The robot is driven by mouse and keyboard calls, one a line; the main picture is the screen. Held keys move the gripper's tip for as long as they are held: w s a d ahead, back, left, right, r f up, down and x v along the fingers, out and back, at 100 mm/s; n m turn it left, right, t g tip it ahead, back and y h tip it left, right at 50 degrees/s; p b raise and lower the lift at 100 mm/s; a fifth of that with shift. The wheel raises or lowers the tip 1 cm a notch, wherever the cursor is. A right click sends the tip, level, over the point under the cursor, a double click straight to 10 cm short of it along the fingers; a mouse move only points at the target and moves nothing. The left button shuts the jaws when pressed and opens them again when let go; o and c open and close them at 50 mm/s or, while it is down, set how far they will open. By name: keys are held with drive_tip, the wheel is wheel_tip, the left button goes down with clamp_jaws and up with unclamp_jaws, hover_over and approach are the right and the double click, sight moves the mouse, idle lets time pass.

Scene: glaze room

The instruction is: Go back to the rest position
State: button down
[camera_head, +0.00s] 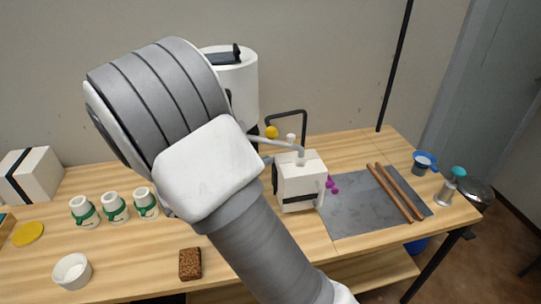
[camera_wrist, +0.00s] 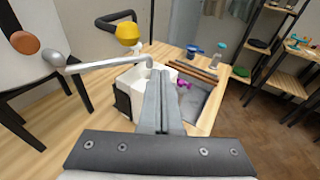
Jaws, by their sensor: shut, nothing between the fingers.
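My gripper (camera_wrist: 162,75) shows in the wrist view with its two fingers pressed together and nothing between them. It points over the wooden table, with a white box (camera_wrist: 129,82) just beyond and to the left of the fingers. In the head view my own arm fills the middle and hides the gripper. The white box also shows in the head view (camera_head: 301,184), right of my arm. A grey rod with a yellow ball (camera_head: 271,132) near it reaches over the box.
A white urn (camera_head: 240,80) stands behind my arm. Three white-green cups (camera_head: 115,208), a white bowl (camera_head: 72,271) and a brown block (camera_head: 190,264) stand left and front. A grey mat (camera_head: 345,208) with wooden sticks (camera_head: 394,192) lies right. A dark pole (camera_head: 396,65) rises behind.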

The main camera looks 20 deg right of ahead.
drive_tip(key=s+d+r+m+g+y, duration=0.2)
drive_tip(key=s+d+m+g+y, duration=0.1)
drive_tip(key=s+m, duration=0.35)
drive_tip(key=s+d+r+m+g+y, duration=0.2)
drive_tip(key=s+d+m+g+y, duration=0.1)
drive_tip(key=s+m, duration=0.4)
drive_tip(key=s+a+r+m+t+y, duration=0.4)
drive_tip(key=s+a+r+m+y, duration=0.2)
drive_tip(key=s+m, duration=0.4)
drive_tip(key=shift+s+a+r+y, duration=0.15)
drive_tip(key=shift+s+a+y, duration=0.3)
drive_tip(key=shift+y, duration=0.65)
drive_tip(key=shift+w+a, duration=0.15)
drive_tip(key=shift+a, duration=0.15)
